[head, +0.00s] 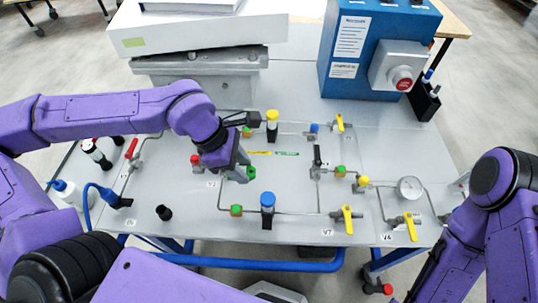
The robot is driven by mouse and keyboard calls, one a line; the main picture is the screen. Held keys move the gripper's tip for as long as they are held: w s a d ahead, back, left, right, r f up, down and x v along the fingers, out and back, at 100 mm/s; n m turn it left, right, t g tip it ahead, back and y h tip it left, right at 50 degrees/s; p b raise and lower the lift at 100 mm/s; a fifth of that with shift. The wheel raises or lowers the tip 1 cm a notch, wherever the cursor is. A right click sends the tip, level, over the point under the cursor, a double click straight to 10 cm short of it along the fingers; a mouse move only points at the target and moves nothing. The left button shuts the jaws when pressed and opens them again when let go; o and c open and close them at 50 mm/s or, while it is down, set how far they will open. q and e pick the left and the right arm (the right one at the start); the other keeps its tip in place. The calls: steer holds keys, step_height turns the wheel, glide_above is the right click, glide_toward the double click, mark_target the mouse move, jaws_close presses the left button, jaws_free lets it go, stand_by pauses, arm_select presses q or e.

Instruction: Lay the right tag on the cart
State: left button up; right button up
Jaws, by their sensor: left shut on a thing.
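The cart (300,88) has a light grey top and a blue tube frame with wheels. Two thin strips, one yellow (259,153) and one green (287,153), lie end to end near the middle of its panel. They look like tags, but their text is too small to read. My left gripper (238,172) points down just left of the strips, low over the panel. It is shut on a small green piece (251,173), partly hidden by the fingers. I cannot tell whether this piece is a tag or a fitting. My right gripper is out of view; only its arm shows at right.
Thin pipes with yellow-handled valves (347,219), a gauge (409,188) and a blue-capped part (267,201) stand around the gripper. A blue box with a red button (403,84) and a grey block (200,66) stand at the back. Bottles are at left.

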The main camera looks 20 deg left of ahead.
arm_select(q)
steer(key=w+d+f, duration=0.2)
steer(key=w, duration=0.2)
steer(key=p, duration=0.1)
glide_above(274, 173)
steer(key=a, duration=0.2)
steer(key=f, duration=0.4)
steer(key=s+f, duration=0.1)
steer(key=shift+d+f, duration=0.2)
steer(key=shift+f, duration=0.2)
steer(key=shift+w+d+f, duration=0.1)
steer(key=shift+w+f, duration=0.15)
steer(key=shift+f, duration=1.75)
steer(key=o, duration=1)
steer(key=shift+o, duration=0.2)
steer(key=v, duration=1.2)
steer(key=shift+r, duration=0.2)
